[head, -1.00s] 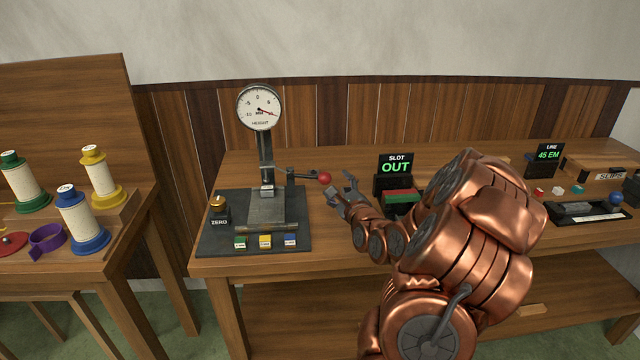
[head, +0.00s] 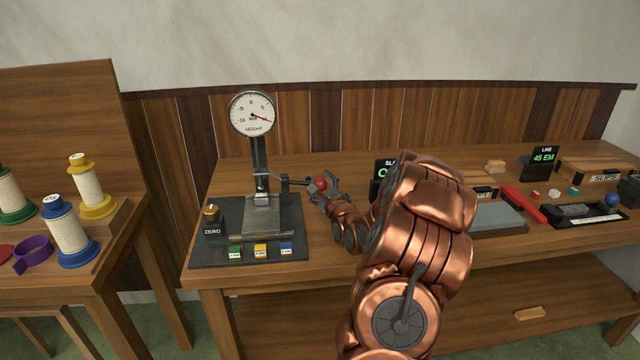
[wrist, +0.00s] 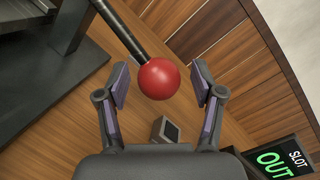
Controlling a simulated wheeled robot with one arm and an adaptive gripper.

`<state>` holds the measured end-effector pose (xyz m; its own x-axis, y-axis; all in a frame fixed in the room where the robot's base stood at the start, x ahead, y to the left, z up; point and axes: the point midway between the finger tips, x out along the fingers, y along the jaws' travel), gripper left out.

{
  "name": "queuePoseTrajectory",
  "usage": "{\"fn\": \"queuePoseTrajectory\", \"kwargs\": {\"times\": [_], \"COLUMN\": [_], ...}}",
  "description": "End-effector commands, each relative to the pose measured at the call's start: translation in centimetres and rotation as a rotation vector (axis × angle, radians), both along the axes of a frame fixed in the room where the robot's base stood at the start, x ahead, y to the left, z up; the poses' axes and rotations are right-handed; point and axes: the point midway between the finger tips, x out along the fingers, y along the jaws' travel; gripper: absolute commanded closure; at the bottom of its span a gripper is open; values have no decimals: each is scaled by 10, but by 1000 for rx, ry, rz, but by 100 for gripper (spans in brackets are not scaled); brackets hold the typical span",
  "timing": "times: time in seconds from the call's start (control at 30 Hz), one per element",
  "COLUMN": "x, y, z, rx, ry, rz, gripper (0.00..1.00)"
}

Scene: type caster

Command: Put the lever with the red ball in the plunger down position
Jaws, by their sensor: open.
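The lever (head: 291,182) sticks out to the right from the column of the height gauge (head: 259,150). Its red ball (head: 320,184) is at the free end. My gripper (head: 324,192) is at the ball, its fingers spread on either side. In the wrist view the red ball (wrist: 159,79) sits between the open fingertips of my gripper (wrist: 160,82), with gaps on both sides. The dark lever rod (wrist: 122,30) runs to the upper left from it. The plunger tip near the gauge's block (head: 271,212) is too small to judge.
The gauge base holds a ZERO knob (head: 211,213) and coloured blocks (head: 260,250). The SLOT OUT display (wrist: 279,160) stands to the right, partly behind my arm in the head view. A spool table (head: 110,235) stands at the left.

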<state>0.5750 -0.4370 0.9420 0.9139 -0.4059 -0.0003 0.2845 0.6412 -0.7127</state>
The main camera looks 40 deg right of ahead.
Motion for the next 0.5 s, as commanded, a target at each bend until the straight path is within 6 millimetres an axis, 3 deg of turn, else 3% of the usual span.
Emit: {"fn": "queuePoseTrajectory", "kwargs": {"times": [0.4,0.5], "x": [7,7], "y": [-1,-1], "z": [0,0], "rx": [1,1], "ry": [-1,-1], "rz": [2,2], "gripper": [33,43]}}
